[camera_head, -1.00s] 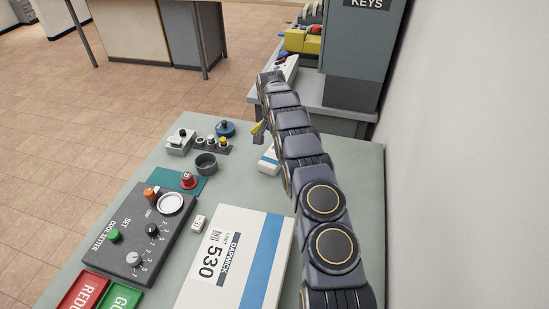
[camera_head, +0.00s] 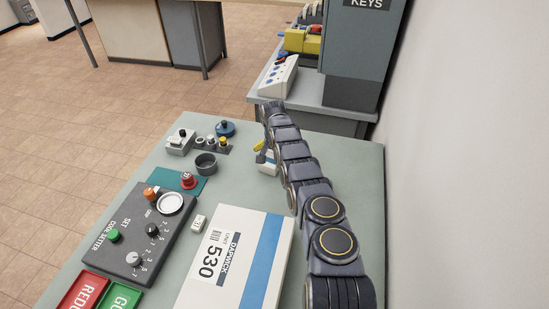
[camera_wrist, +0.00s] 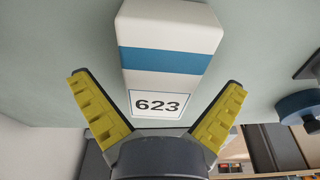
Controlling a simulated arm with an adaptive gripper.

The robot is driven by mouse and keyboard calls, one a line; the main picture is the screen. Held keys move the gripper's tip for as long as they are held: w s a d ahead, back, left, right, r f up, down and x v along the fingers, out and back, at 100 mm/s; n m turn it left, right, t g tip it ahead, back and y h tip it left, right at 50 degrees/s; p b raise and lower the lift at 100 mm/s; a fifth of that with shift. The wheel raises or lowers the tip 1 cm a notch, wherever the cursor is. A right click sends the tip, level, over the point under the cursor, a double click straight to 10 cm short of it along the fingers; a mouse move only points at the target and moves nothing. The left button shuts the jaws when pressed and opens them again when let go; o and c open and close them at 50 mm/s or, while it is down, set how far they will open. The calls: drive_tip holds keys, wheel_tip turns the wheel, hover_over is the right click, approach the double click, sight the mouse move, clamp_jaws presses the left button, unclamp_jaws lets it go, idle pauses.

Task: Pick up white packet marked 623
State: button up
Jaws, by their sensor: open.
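The white packet (camera_wrist: 168,62) with a blue band and the label 623 lies on the grey-green table top. In the wrist view its labelled end lies between the two yellow fingers of my gripper (camera_wrist: 158,90), which are spread wide. A gap shows on each side of the packet, and the fingers do not clasp it. In the head view the packet (camera_head: 268,166) is small and partly hidden by my arm, with a yellow finger of my gripper (camera_head: 260,147) just over it.
A larger white packet marked 530 (camera_head: 205,290) lies in front. A control box (camera_head: 125,255), a dark round cup (camera_head: 206,164) and a blue knob (camera_head: 225,129) stand to the left. A wall (camera_head: 460,160) rises to the right. Bare table top surrounds the packet.

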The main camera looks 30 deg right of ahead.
drive_tip(key=c, duration=1.2)
drive_tip(key=shift+r, duration=0.1)
